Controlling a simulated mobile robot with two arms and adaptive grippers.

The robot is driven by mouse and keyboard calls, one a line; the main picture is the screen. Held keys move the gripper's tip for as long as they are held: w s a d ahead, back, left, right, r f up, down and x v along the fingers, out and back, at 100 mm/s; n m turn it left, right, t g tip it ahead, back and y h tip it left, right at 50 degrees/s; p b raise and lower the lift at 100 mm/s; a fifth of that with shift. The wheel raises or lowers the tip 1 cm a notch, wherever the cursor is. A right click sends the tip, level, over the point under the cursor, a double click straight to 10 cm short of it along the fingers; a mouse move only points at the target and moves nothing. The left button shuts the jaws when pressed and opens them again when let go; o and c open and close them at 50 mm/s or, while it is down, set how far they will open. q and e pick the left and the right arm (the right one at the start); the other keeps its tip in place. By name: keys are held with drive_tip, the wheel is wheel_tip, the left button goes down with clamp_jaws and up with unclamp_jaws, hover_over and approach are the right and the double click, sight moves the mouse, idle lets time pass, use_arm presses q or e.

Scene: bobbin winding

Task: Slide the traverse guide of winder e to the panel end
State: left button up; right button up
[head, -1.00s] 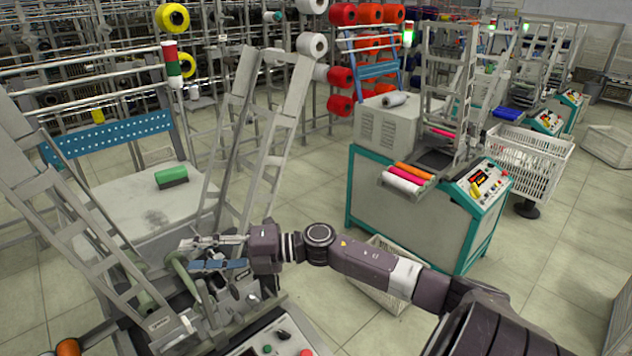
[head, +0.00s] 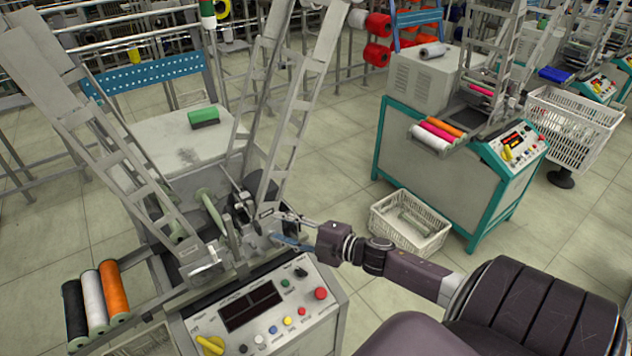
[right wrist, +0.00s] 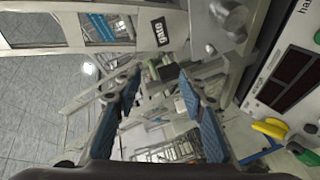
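The near winder (head: 170,150) stands at left in the head view, with its control panel (head: 250,308) at the front. Its winding parts (head: 240,208), with rods, levers and a pale green roller (head: 212,211), lie behind the panel. I cannot pick out the traverse guide among them for certain, nor read a winder letter. My right gripper (head: 276,228) is at the right side of these parts, behind the panel's back edge. In the right wrist view its blue-padded fingers (right wrist: 161,105) are apart, with nothing clearly held between them. My left gripper is not in view.
Slanted ladder-like frames (head: 305,110) rise behind the winding parts. Black, white and orange spools (head: 112,292) lie at the left. A white basket (head: 410,222) stands on the floor to the right, before a second winder (head: 430,150).

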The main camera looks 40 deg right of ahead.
drive_tip(key=shift+s+d+f+m+g+h, duration=0.35)
drive_tip(key=shift+s+d+f+m+h, duration=0.7)
drive_tip(key=shift+f, duration=1.45)
drive_tip(key=shift+s+d+f+m+g+h, duration=0.35)
drive_tip(key=shift+s+f+m, duration=0.25)
drive_tip(key=shift+s+f, duration=1.5)
drive_tip(key=shift+s+d+f+m+g+h, duration=0.5)
drive_tip(key=shift+s+f+m, duration=0.4)
drive_tip(key=shift+f, duration=2.05)
